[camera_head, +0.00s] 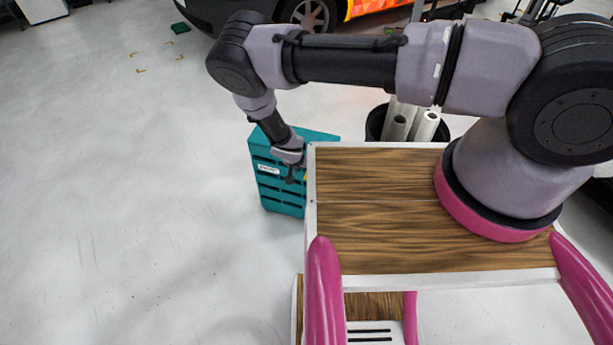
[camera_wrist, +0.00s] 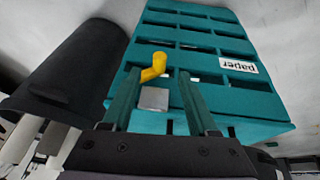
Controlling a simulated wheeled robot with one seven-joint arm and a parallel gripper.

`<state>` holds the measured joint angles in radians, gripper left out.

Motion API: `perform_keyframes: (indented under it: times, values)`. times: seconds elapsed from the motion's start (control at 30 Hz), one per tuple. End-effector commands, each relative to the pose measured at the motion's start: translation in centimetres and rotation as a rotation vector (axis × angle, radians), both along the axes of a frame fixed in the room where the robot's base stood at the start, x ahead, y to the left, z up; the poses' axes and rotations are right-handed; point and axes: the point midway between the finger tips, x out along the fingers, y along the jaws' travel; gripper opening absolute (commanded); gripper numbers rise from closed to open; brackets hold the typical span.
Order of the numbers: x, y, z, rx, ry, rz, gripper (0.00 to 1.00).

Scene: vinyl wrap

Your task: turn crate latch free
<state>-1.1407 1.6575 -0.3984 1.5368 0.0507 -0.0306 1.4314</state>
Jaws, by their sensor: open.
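The teal slatted crate (camera_head: 280,200) stands on the floor at the left edge of my wooden base top. It also fills the upper middle of the wrist view (camera_wrist: 195,45), with a white label reading "paper" (camera_wrist: 238,67). A bent yellow latch (camera_wrist: 154,67) sits on the crate, with a small grey metal plate (camera_wrist: 152,98) just below it in that view. My gripper (camera_wrist: 159,74) is open, with one finger on each side of the latch's line. I cannot tell whether the fingers touch it. In the head view my gripper (camera_head: 291,172) is at the crate, and the latch is mostly hidden.
A black bin (camera_head: 376,124) holding white rolls (camera_head: 426,127) stands behind my base. It also shows at the left of the wrist view (camera_wrist: 75,70). A car (camera_head: 290,14) is at the back. The pale floor (camera_head: 120,190) left of the crate is clear.

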Motion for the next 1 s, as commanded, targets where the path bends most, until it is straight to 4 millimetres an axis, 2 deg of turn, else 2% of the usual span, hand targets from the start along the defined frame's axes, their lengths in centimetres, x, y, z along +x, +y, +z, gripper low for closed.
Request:
perform_keyframes:
  times: [0.1, 0.3, 0.47, 0.73, 0.77, 0.9, 1.0]
  values:
    - [0.8, -0.6, -2.3, -0.001, 0.001, -0.002, 0.59]
    - [1.8, -1.1, -5.0, 0.000, 0.001, -0.003, 0.59]
    - [2.2, -1.2, -5.9, 0.000, 0.001, -0.002, 0.59]
    - [2.2, -1.2, -6.1, 0.000, 0.001, -0.002, 0.59]
    - [2.2, -1.2, -6.1, 0.000, 0.001, -0.002, 0.56]
    - [2.2, -1.2, -6.1, 0.000, 0.001, -0.002, 0.02]
    - [2.2, -1.2, -6.1, 0.000, 0.001, -0.002, 0.00]
